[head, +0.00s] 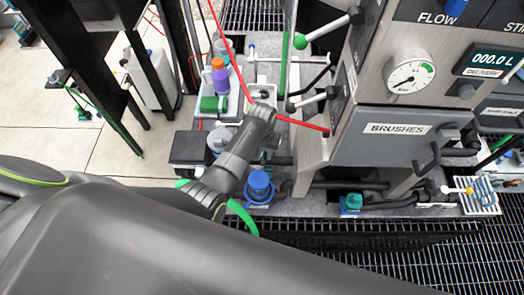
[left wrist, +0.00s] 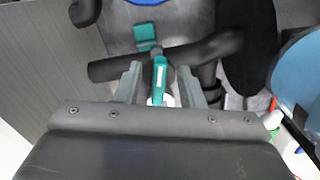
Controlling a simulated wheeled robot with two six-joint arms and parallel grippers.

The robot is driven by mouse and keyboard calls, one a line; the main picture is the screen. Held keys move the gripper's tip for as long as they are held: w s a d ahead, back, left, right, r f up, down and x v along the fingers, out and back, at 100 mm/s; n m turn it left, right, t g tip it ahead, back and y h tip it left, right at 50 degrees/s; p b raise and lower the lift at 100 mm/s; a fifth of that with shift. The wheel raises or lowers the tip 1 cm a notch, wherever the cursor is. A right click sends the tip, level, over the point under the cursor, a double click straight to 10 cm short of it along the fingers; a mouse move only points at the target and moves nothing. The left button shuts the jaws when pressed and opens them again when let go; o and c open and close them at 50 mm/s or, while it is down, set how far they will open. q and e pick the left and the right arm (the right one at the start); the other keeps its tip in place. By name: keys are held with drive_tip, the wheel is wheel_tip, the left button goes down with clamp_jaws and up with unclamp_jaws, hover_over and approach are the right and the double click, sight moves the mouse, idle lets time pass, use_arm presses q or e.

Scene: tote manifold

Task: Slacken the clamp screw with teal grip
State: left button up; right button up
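The clamp screw's teal grip (left wrist: 160,75) is a slim upright handle with a pale label, in front of a dark pipe in the left wrist view. My left gripper (left wrist: 160,88) has its fingers apart, one on each side of the grip, with a visible gap on both sides. A teal block (left wrist: 146,36) shows just beyond the pipe. In the head view my left arm reaches in from the lower left; its fingertips and the screw cannot be made out there. My right gripper is not in view.
Dark pipe (left wrist: 105,70) crosses behind the grip. A light blue rounded object (left wrist: 300,80) is close on the right. In the head view, a blue-flanged fitting (head: 260,187), a teal-topped fitting (head: 351,203) and the BRUSHES panel (head: 395,140) stand right of my arm.

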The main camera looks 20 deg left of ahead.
sight(263, 154)
use_arm(q)
drive_tip(key=shift+c, duration=0.3)
clamp_jaws()
drive_tip(key=shift+r+n+p, duration=0.25)
drive_tip(key=shift+n+p, duration=0.25)
drive_tip(key=shift+p, duration=0.35)
drive_tip(key=shift+d+f+n+p, duration=0.1)
drive_tip(key=shift+d+n+p, duration=0.05)
drive_tip(key=shift+n+p, duration=0.5)
drive_tip(key=shift+w+f+n, duration=0.1)
drive_tip(key=shift+f+n, duration=0.05)
drive_tip(key=shift+n, duration=0.3)
drive_tip(key=shift+o, duration=0.3)
unclamp_jaws()
drive_tip(key=shift+r, duration=3.75)
